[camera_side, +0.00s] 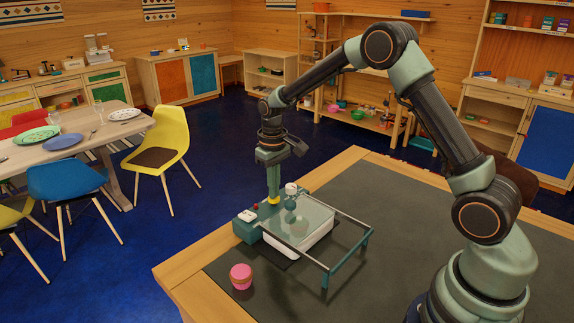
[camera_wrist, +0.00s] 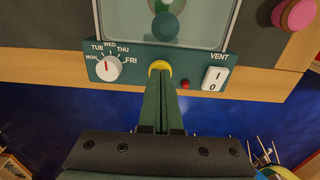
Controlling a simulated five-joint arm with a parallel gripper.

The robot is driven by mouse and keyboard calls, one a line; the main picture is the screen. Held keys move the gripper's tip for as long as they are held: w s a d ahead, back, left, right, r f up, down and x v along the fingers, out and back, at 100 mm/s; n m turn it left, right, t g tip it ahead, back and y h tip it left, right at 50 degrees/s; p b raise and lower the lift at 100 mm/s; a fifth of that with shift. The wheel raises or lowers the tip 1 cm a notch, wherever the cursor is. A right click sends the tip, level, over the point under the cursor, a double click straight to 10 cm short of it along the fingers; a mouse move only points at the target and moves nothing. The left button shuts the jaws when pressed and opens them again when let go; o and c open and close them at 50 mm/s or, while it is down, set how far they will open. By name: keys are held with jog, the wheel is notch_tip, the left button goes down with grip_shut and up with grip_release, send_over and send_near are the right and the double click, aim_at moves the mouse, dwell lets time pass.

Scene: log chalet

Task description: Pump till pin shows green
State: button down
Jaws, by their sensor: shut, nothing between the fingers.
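A teal device (camera_side: 250,231) with a clear glass lid (camera_side: 312,215) stands on the table's near left part. Its front panel (camera_wrist: 135,58) holds a white dial (camera_wrist: 108,69) marked with weekdays, a yellow round part (camera_wrist: 160,65), a small red pin (camera_wrist: 185,84) and a white VENT switch (camera_wrist: 214,79). The pin looks red, also in the side view (camera_side: 256,206). My gripper (camera_wrist: 159,76) is shut and empty, pointing down, its fingertips at the yellow part and partly hiding it. I cannot tell whether they press it.
A pink round jar (camera_side: 241,277) sits on the dark mat (camera_side: 290,297) near the table's wooden edge (camera_side: 183,288). A teal rail frame (camera_side: 350,252) extends right of the device. A round teal knob (camera_wrist: 166,27) shows at the glass. The right of the mat is clear.

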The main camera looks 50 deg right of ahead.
jog(key=shift+f, duration=1)
notch_tip(320, 180, up, 14)
jog(key=shift+r, duration=0.25)
dwell(0.6)
